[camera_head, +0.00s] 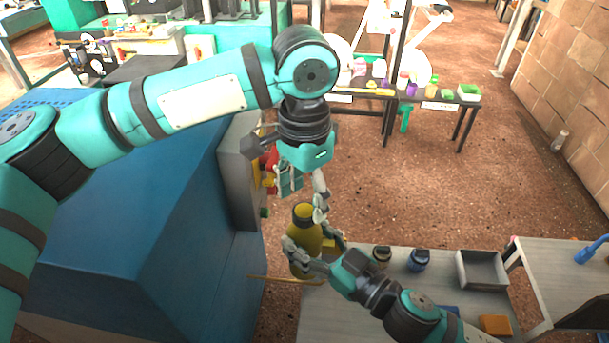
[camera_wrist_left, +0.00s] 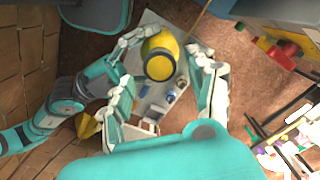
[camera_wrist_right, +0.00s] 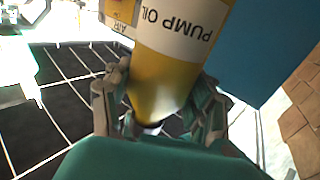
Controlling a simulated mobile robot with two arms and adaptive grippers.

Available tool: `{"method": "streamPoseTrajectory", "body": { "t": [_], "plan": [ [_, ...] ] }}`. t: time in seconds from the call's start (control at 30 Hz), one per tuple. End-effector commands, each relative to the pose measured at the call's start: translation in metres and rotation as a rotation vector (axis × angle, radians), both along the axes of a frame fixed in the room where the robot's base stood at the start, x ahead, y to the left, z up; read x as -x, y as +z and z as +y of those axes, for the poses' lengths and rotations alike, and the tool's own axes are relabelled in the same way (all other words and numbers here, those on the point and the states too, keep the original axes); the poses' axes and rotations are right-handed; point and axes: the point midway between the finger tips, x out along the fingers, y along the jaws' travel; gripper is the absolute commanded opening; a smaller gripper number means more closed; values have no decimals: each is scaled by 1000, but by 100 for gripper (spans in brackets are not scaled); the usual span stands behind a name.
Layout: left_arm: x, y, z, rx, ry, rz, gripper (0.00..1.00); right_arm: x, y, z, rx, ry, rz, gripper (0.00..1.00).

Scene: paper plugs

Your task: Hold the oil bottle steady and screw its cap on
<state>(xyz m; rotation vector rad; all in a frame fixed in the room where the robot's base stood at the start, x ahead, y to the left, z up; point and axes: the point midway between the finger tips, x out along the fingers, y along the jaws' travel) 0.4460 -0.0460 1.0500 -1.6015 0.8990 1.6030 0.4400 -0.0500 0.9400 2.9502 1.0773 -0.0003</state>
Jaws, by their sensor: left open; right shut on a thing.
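The oil bottle (camera_head: 304,240) is yellow and upright, with a dark top in the head view. Its white PUMP OIL label (camera_wrist_right: 182,36) appears upside down in the right wrist view. My right gripper (camera_head: 314,254) is shut around the bottle's body. My left gripper (camera_head: 318,208) is open just above and beside the bottle's top. In the left wrist view, a round yellow top with a dark rim (camera_wrist_left: 160,66) lies between its fingers. I cannot tell whether this is the cap or how it is seated.
A grey table (camera_head: 345,312) holds a dark small bottle (camera_head: 381,256), a blue one (camera_head: 419,260), a grey tray (camera_head: 482,270) and an orange block (camera_head: 495,325). A large blue cabinet (camera_head: 150,220) stands close at left. Open floor lies behind the table.

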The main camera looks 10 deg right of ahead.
Motion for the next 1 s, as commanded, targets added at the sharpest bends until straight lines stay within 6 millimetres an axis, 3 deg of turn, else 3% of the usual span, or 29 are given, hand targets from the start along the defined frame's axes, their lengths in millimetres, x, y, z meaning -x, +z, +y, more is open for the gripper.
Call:
{"method": "streamPoseTrajectory", "body": {
  "t": [0.23, 0.6, 1.0],
  "plan": [
    [0, -29, 0, 0, 0, 0, 58, 0, 0, 0, -1, 0, -1, 0],
    [0, -34, 0, 0, 0, 0, 58, 0, 0, 0, -1, 0, -1, 0],
    [0, -34, 0, -1, 0, -1, 7, 0, 0, 0, -1, 0, -1, 0]
  ]
}}
